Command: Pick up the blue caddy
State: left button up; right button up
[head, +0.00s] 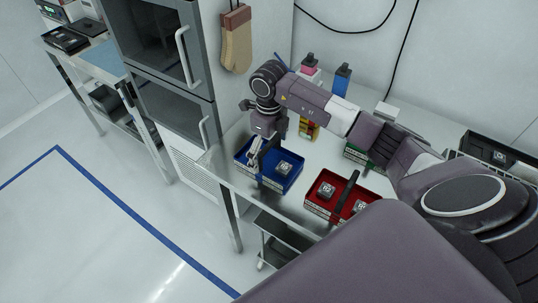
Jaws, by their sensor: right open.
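The blue caddy (290,184) is a shallow open tray on the white table, near its left front corner. A dark square part with a light label lies in it. My right gripper (256,161) points down over the left half of the caddy, around its middle. Its jaws are open. The gripper hides part of the caddy, and I cannot tell whether a finger touches the handle. My left gripper is out of view.
A red caddy (315,205) with a dark upright handle and labelled parts stands to the right on the table. A green tray (357,155), pink bottle (309,66) and blue bottle (342,80) are behind. A grey cabinet (165,95) stands left.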

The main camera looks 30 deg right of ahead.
jog(key=shift+r, duration=0.1)
jog(key=shift+c, duration=1.2)
jog(key=c, duration=0.9)
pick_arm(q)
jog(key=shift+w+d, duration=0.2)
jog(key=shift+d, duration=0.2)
pick_arm(e)
jog(key=shift+c, duration=0.2)
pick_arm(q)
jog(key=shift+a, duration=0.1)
pick_arm(e)
jog(key=shift+r, duration=0.15)
